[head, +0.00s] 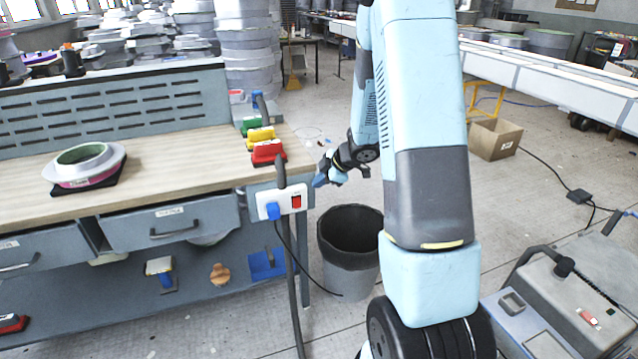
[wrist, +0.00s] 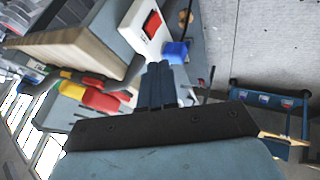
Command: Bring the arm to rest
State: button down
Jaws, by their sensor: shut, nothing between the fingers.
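My arm (head: 428,110) is light blue and dark grey and hangs down through the middle of the head view. My gripper (head: 320,181) is small there, beside the right end of the workbench and above the bin. In the wrist view my gripper's blue fingers (wrist: 160,70) are together, with nothing seen between them. They point toward the white socket box (wrist: 147,27) with its red switch and blue plug. I cannot tell the exact gap to the bench end.
The workbench (head: 150,150) carries a ring-shaped mould (head: 84,166) and red, yellow and green handled tools (head: 268,152). A grey bin (head: 350,240) stands by its end. A cardboard box (head: 494,139) and a grey machine (head: 570,305) are on the right. Open floor lies between.

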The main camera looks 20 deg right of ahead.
jog(key=s+d+r+m+t+h, duration=0.2)
jog(key=r+m+h, duration=0.15)
jog(key=r, duration=0.65)
jog(key=s+d+r+m+t+h, duration=0.1)
jog(key=s+d+r+m+h, duration=0.2)
jog(key=r, duration=0.6)
jog(key=s+a+r+m+g+h, duration=0.1)
jog(key=s+a+r+m, duration=0.1)
jog(key=s+r+m, duration=0.35)
jog(key=s+a+r+m+g, duration=0.1)
jog(key=s+r+m, duration=0.15)
jog(key=s, duration=0.65)
jog(key=s+a+m+y, duration=0.1)
jog(key=s+a, duration=0.2)
jog(key=s, duration=0.3)
jog(key=s+a+m+g+y, duration=0.1)
jog(key=s+a, duration=0.3)
jog(key=s, duration=0.3)
jog(key=shift+r, duration=0.35)
jog(key=shift+y, duration=0.25)
